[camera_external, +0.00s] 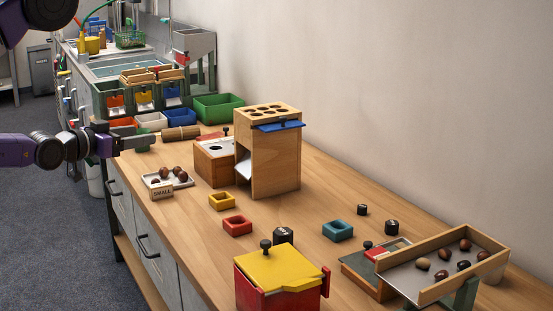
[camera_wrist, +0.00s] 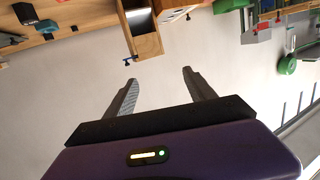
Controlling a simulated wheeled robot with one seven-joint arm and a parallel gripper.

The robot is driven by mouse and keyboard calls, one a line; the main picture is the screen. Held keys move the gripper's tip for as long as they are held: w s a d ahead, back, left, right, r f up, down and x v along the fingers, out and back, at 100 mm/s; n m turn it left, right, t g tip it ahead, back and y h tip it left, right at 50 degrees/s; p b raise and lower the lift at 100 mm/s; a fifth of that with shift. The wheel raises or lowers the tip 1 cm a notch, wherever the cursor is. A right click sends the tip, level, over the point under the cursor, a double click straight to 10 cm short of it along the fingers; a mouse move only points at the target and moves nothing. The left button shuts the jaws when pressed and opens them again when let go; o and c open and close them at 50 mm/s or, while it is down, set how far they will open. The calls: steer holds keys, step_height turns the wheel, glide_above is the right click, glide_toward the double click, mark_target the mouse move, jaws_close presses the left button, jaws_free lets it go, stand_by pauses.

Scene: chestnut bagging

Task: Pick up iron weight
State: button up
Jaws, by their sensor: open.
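Three small black weights stand on the wooden table in the external view: a larger one (camera_external: 283,236) behind the red box, a small one (camera_external: 362,210) towards the wall, and another (camera_external: 392,227) near the sloping tray. I cannot tell by look which is iron. My gripper (camera_external: 128,140) is at the left, over the table's far-left edge, well away from all three. In the wrist view my gripper (camera_wrist: 159,78) is open, with nothing between its fingers. That view is upside down, with dark objects (camera_wrist: 25,13) at its top left that may be weights.
A wooden dispenser (camera_external: 284,165) stands mid-table. A red box with a yellow lid (camera_external: 266,268) is at the front. A chestnut tray (camera_external: 470,245) is at the right.

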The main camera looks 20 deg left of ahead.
steer(key=w+d+f+m+g+h, duration=0.1)
steer(key=d+f+m+g+h, duration=0.15)
steer(key=d, duration=0.35)
steer(key=w+d+f+m+g+h, duration=0.1)
steer(key=w+d+f+m+h, duration=0.15)
steer(key=d, duration=0.25)
steer(key=m+g+h, duration=0.1)
steer(key=m+g, duration=0.3)
steer(key=g, duration=0.3)
glide_toward(281, 231)
steer(key=shift+w+d+f+t+b, duration=0.15)
steer(key=shift+d+f+b, duration=0.05)
steer(key=shift+d+f, duration=0.25)
steer(key=shift+w+d+f+t+b, duration=0.1)
steer(key=shift+w+d+f+b, duration=0.1)
steer(key=shift+d+f, duration=0.35)
steer(key=shift+d, duration=0.05)
steer(key=p+x, duration=0.1)
steer(key=x, duration=0.6)
steer(key=shift+s+d, duration=0.1)
steer(key=shift+d, duration=0.1)
jaws_close()
